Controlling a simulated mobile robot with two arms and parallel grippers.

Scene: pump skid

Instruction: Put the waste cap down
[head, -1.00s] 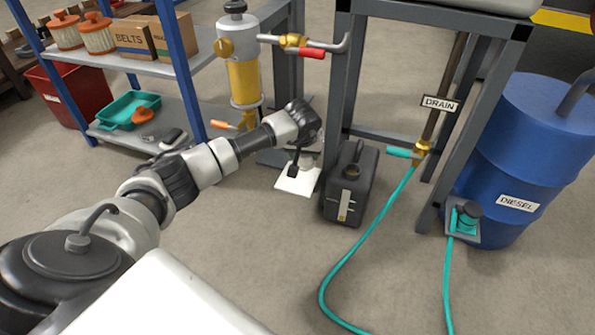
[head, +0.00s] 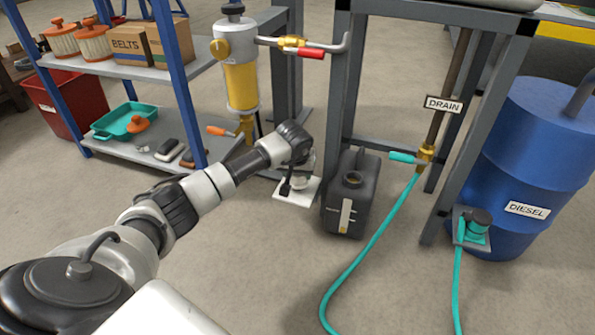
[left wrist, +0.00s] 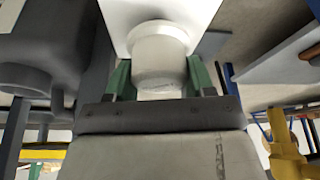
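A pale, grey-white cylindrical piece (left wrist: 160,62) with a wider rim sits between the green-padded fingers of my left gripper (left wrist: 160,80) in the left wrist view. It fills nearly the whole gap; I cannot tell whether the pads press on it, or whether it is the waste cap. In the head view my left gripper (head: 294,172) is low over a white pad (head: 290,195) on the floor, and a pale piece (head: 305,172) shows beside its dark finger. The black waste can (head: 348,205) stands right of the pad, its mouth uncovered. My right gripper is out of view.
The pump stand's grey frame (head: 342,75) rises behind the can. A teal hose (head: 372,262) runs from the drain valve (head: 425,155) across the floor. A blue diesel drum (head: 535,165) stands right. A blue-post shelf (head: 176,80) stands left. The front floor is mostly clear.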

